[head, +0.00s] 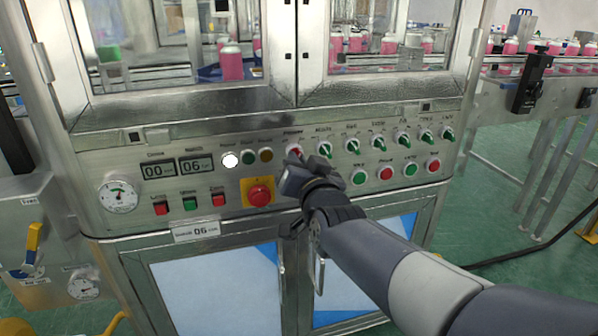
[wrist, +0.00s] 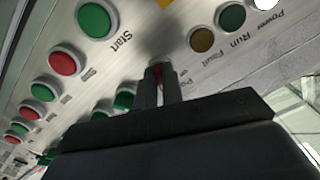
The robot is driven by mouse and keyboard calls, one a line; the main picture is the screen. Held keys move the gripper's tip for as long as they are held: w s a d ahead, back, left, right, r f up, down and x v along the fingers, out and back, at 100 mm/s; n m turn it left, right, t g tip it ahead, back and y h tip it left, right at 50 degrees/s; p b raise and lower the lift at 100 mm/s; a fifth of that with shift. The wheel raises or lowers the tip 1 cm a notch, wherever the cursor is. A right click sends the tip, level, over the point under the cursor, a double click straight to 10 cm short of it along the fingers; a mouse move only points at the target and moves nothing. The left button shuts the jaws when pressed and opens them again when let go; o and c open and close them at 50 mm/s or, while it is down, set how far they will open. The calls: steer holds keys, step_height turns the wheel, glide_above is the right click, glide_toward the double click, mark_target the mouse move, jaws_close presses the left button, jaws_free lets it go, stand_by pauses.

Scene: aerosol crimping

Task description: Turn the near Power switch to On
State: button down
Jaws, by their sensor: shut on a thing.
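The near Power switch (head: 294,151) is a round selector with a red handle, at the left end of a row of selectors on the steel control panel. My gripper (head: 296,163) is at this switch, in front of its lower part. In the wrist view my gripper (wrist: 158,76) has its two fingers closed around the switch's red handle (wrist: 160,80). The fingers hide most of the knob, so its exact angle cannot be told. The white Power lamp (head: 230,160) looks bright.
Several selectors with green handles (head: 324,150) continue to the right. Green and red push buttons (head: 386,173) sit below them. A red emergency stop (head: 260,193) on a yellow plate is just left of my gripper. Glass doors (head: 240,60) stand above the panel.

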steer(key=shift+m+b, duration=0.4)
steer(key=shift+m, duration=0.2)
steer(key=c, duration=1.5)
jaws_free()
steer(key=shift+c, duration=0.2)
